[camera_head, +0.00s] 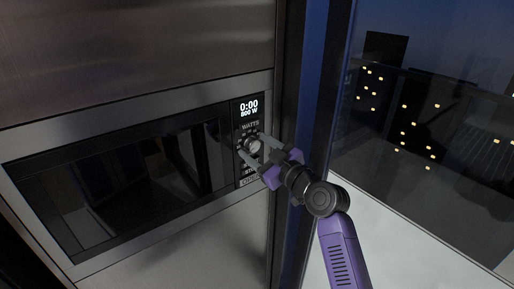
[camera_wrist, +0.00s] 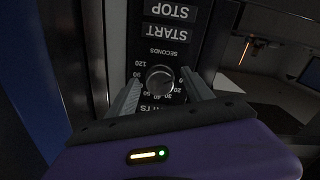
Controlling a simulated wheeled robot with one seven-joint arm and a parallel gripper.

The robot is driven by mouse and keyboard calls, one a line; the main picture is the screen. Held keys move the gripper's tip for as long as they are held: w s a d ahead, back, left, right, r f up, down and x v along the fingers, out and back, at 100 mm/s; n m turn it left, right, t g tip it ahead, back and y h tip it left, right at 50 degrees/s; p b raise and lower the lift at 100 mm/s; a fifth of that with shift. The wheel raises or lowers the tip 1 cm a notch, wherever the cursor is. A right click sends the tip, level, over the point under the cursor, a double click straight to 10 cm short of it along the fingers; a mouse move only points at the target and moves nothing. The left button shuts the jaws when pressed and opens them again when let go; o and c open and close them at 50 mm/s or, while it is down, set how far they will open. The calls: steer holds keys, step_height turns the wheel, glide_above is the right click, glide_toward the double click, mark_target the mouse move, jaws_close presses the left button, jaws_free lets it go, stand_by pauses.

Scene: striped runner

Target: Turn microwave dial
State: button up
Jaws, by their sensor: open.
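The microwave (camera_head: 120,165) is built into a metal cabinet front, with a dark glass door and a black control panel at its right end. Its display (camera_head: 249,107) reads 0:00 and 800 W. The round dial (camera_head: 252,146) sits on the panel, and it also shows in the wrist view (camera_wrist: 159,79), upside down with numbers around it. My gripper (camera_head: 252,152) is open at the panel. In the wrist view its two fingers (camera_wrist: 163,88) stand on either side of the dial, with gaps visible. Whether the fingertips touch the panel cannot be told.
START (camera_wrist: 167,33) and STOP buttons lie close to the dial on the same panel. A dark vertical frame (camera_head: 288,120) stands just right of the microwave. A window with city lights (camera_head: 420,120) fills the right side.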

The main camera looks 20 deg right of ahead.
steer(key=shift+c, duration=0.2)
jaws_close()
steer(key=shift+m, duration=0.4)
steer(key=m, duration=0.4)
steer(key=shift+a+m, duration=0.1)
steer(key=shift+m, duration=0.2)
steer(key=m+p, duration=0.1)
steer(key=m, duration=0.5)
steer(key=shift+p, duration=0.4)
steer(key=m+p, duration=0.3)
steer(key=m, duration=0.3)
steer(key=shift+r+m, duration=0.1)
steer(key=shift+m, duration=0.2)
steer(key=m+p, duration=0.3)
steer(key=m, duration=0.2)
steer(key=shift+m, duration=0.3)
